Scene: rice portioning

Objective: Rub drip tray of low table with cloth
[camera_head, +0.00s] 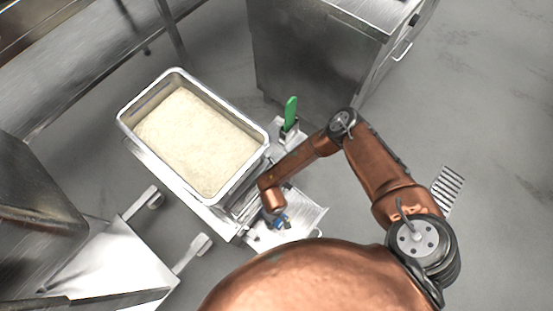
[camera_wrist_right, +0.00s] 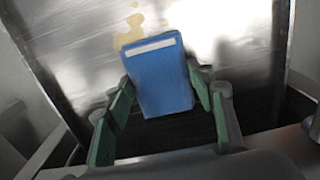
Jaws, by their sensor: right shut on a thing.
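My right gripper (camera_head: 272,212) reaches down over the drip tray (camera_head: 306,214), a shiny metal plate beside the rice pan on the low table. In the right wrist view, the green fingers of my right gripper (camera_wrist_right: 160,92) are shut on a folded blue cloth (camera_wrist_right: 158,80) with a white stripe. The cloth lies over the tray surface (camera_wrist_right: 235,40); whether it touches cannot be told. Tan stains (camera_wrist_right: 130,38) show on the tray just beyond the cloth. In the head view only a bit of the blue cloth (camera_head: 281,222) shows beneath the wrist. My left gripper is out of view.
A deep metal pan of white rice (camera_head: 262,135) stands left of the tray. A green-handled tool (camera_head: 290,112) stands upright behind the tray. A steel cabinet (camera_head: 305,60) is at the back. Grey floor with a drain grate (camera_head: 447,190) is open on the right.

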